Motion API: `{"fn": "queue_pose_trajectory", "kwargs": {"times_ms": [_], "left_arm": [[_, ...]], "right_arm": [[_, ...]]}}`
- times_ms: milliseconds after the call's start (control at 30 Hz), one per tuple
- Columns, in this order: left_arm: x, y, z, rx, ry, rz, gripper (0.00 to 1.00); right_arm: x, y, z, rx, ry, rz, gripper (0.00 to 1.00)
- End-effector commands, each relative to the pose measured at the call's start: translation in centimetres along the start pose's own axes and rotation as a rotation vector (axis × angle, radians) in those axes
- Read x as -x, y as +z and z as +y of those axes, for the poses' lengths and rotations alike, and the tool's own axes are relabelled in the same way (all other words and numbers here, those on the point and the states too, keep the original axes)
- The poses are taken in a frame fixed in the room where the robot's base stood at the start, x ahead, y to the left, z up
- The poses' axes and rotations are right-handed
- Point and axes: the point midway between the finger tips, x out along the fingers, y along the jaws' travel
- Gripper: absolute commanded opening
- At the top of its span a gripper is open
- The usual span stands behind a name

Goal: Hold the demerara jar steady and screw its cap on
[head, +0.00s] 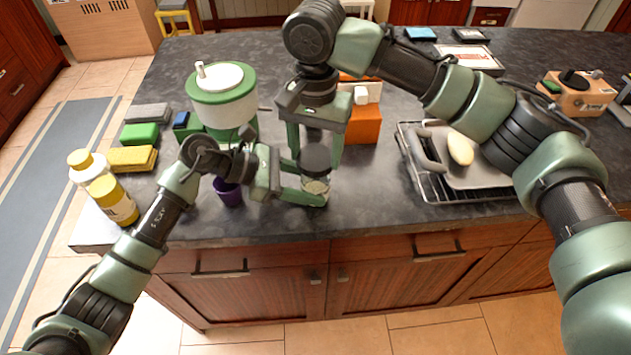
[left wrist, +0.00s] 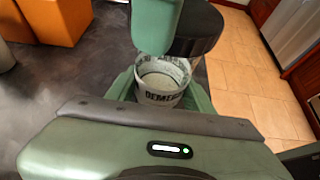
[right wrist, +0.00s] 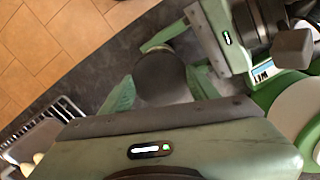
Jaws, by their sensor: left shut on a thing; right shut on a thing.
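The demerara jar (head: 317,188) is a small clear jar with a pale label near the counter's front edge. My left gripper (head: 310,184) is shut around its body from the left. In the left wrist view the jar (left wrist: 160,97) shows part of its lettering and its open mouth. The dark cap (head: 316,159) is above the jar, between the fingers of my right gripper (head: 316,153), which comes from above. The cap also shows in the left wrist view (left wrist: 200,30), apart from the mouth, and in the right wrist view (right wrist: 163,77), where it hides the jar.
A purple cup (head: 229,193) and a green-and-white canister (head: 222,98) stand left of the jar. An orange box (head: 363,123) is behind. A wire rack (head: 445,195) with a tray is to the right. Sponges (head: 131,158) and yellow-topped bottles (head: 110,198) are far left.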

Motion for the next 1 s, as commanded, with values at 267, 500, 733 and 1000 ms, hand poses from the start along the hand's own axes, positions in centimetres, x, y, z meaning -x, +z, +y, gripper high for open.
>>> {"fn": "queue_pose_trajectory", "kwargs": {"times_ms": [267,500,733,1000], "left_arm": [[0.00,0.00,0.00,0.000,0.000,0.000,0.29],[0.00,0.00,0.00,0.000,0.000,0.000,0.29],[0.00,0.00,0.00,0.000,0.000,0.000,0.29],[0.00,0.00,0.00,0.000,0.000,0.000,0.29]], "right_arm": [[-0.35,0.04,-0.04,0.001,-0.001,-0.001,0.23],[-0.38,0.03,-0.03,0.000,0.000,-0.001,0.23],[-0.41,0.03,-0.03,0.000,0.000,-0.001,0.23],[-0.70,0.01,-0.03,0.000,0.000,0.000,0.23]]}}
